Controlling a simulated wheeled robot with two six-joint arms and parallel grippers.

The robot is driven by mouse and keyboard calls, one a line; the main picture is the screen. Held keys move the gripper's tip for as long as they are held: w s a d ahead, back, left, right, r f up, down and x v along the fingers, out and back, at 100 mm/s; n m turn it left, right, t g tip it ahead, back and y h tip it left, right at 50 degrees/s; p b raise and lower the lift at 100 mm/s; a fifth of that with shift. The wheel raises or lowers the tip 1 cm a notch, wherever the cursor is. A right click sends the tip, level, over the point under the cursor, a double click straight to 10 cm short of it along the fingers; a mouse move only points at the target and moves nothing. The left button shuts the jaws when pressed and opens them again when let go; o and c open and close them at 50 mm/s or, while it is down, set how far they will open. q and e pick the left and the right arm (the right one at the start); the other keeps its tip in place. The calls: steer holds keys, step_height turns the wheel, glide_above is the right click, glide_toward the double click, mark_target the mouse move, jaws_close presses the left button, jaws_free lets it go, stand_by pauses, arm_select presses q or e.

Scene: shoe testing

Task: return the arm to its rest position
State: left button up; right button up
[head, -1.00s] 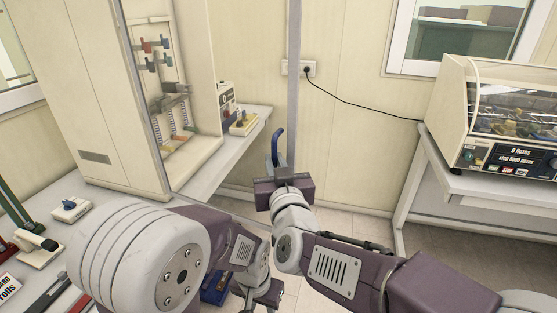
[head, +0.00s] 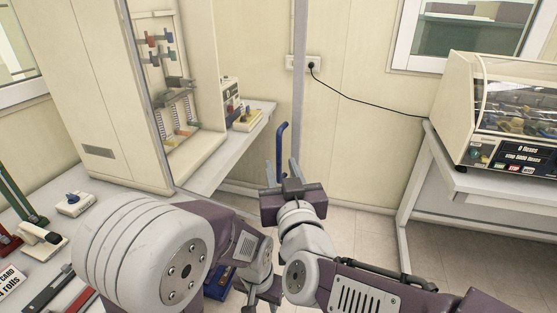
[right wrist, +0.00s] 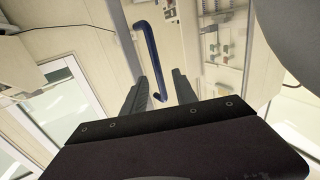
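My right gripper (head: 282,173) is at the centre of the head view. Its two fingers are apart with nothing held between them. In the right wrist view the handle (right wrist: 150,58) appears in line with the gap between the open fingers (right wrist: 160,82). My left gripper (head: 263,293) is low in the head view, partly hidden by my arm and cut by the frame edge; its fingers are not clear.
A tall cream cabinet (head: 88,90) with racks inside stands at left. A bench (head: 70,235) with tools is at lower left. A cream testing machine (head: 455,95) sits on a table (head: 480,190) at right. A cable runs from the wall socket (head: 312,65).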

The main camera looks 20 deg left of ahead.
steer(key=v, duration=0.3)
steer(key=shift+s+d, duration=0.25)
steer(key=shift+s, duration=0.05)
steer(key=w+d+f+m+t+h, duration=0.1)
steer(key=w+d+m+h, duration=0.1)
steer(key=w+d+h, duration=0.5)
steer(key=w+d+f+m+t, duration=0.15)
steer(key=w+d, duration=0.35)
steer(key=d, duration=0.5)
steer(key=w+d+f+m+g+h+p, duration=0.15)
steer(key=d+f+g, duration=0.35)
steer(key=d+f, duration=0.6)
steer(key=s+d+f+g, duration=0.55)
steer(key=s+f, duration=0.35)
steer(key=f, duration=0.2)
steer(key=s+f+m+g, duration=0.1)
steer(key=s+f+g, duration=0.5)
steer(key=s, duration=0.7)
steer(key=shift+s+d+f+m, duration=0.2)
steer(key=shift+d+m, duration=0.05)
steer(key=shift+m, duration=0.05)
